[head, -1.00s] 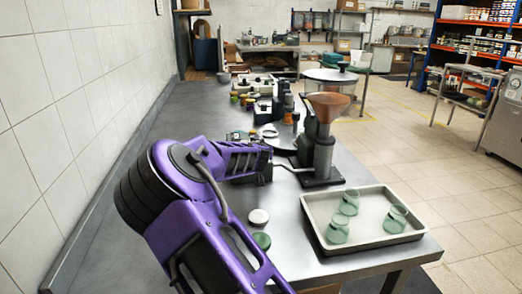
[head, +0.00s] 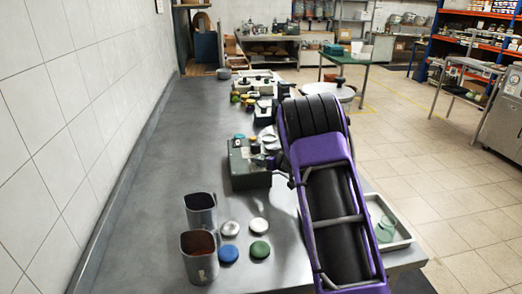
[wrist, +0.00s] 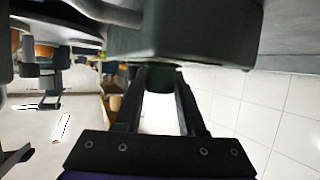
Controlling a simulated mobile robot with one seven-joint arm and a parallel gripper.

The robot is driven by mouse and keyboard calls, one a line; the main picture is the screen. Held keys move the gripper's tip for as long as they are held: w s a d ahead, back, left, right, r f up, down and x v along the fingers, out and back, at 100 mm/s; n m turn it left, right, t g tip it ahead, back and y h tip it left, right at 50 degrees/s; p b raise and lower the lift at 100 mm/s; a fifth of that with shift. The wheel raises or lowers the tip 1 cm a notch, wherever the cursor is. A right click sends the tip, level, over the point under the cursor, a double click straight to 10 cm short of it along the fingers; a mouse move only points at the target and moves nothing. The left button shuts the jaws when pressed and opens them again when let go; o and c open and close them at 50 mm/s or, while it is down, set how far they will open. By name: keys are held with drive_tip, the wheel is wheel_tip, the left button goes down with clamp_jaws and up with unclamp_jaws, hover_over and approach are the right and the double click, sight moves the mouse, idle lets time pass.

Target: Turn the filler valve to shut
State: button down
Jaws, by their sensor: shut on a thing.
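My gripper (wrist: 163,84) is shut on a small dark green round knob (wrist: 166,77) in the wrist view. The knob sits against a dark grey-green box (wrist: 185,42). In the head view the dark green box (head: 247,178) stands on the bench, just left of my purple arm, with a pale round dial on its top. My arm hides the place where the grey filler with the copper funnel stood, so the filler does not show in the head view. I cannot tell from these frames which way the knob is turned.
Two grey metal mugs (head: 200,250) stand at the front left, one with brown contents. White, blue (head: 228,254) and green (head: 260,250) lids lie beside them. A tray (head: 402,240) with green glass is partly behind my arm. The left bench (head: 130,200) is clear.

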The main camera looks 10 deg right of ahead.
drive_tip(key=shift+r+n+g+y+p, duration=0.1)
drive_tip(key=shift+n+g+y+p, duration=0.2)
drive_tip(key=shift+n+y+p, duration=0.25)
drive_tip(key=c, duration=0.5)
unclamp_jaws()
drive_tip(key=v, duration=1.7)
drive_tip(key=shift+d, duration=0.25)
drive_tip(key=shift+r, duration=0.1)
